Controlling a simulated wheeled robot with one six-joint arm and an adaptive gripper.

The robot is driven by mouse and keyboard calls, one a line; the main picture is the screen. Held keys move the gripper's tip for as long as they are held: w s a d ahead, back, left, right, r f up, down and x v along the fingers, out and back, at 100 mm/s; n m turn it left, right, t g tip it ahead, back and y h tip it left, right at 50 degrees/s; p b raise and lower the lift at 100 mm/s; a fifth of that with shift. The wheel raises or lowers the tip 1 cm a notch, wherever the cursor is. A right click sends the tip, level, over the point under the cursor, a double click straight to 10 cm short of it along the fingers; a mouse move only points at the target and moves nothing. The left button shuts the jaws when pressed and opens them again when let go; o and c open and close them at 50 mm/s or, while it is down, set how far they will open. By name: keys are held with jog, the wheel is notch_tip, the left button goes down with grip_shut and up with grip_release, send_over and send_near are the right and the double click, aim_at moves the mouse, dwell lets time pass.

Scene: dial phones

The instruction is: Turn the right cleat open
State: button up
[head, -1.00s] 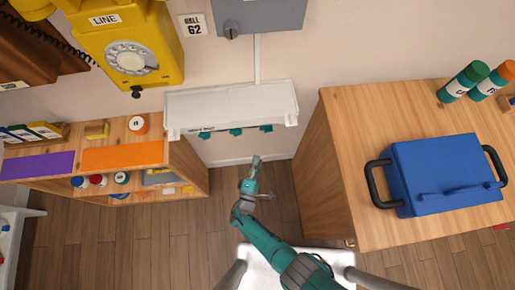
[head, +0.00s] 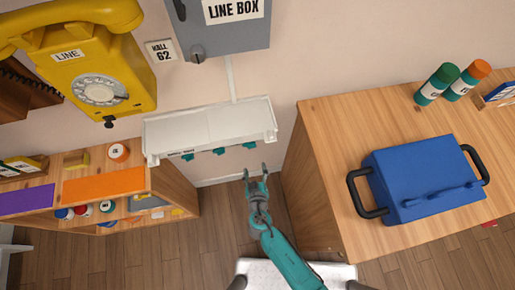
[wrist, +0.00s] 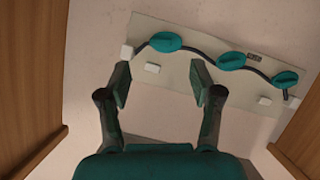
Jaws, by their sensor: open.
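Three teal cleats hang in a row on the pale panel under the white shelf. In the head view they are the left cleat (head: 187,157), the middle cleat (head: 219,151) and the right cleat (head: 250,145). My gripper (head: 255,170) is open and empty, just below the right cleat in that picture and apart from it. The wrist view shows the open fingers (wrist: 161,76) with one cleat (wrist: 166,42) beyond them, between their lines. Two other cleats (wrist: 232,61) (wrist: 286,79) lie to its right, with a dark cord running along the row.
The white shelf (head: 208,124) juts out above the cleats. A wooden cabinet (head: 304,185) stands close on the right, with a blue case (head: 420,180) on top. An open wooden shelf unit (head: 172,190) stands on the left. Floor (head: 222,222) between them is clear.

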aim_at(252, 147)
jog(key=shift+m+y, duration=0.4)
jog(key=x, duration=0.3)
jog(key=r+x, duration=0.1)
jog(key=x, duration=0.6)
jog(key=shift+w+r, duration=0.2)
jog(key=shift+w, duration=0.25)
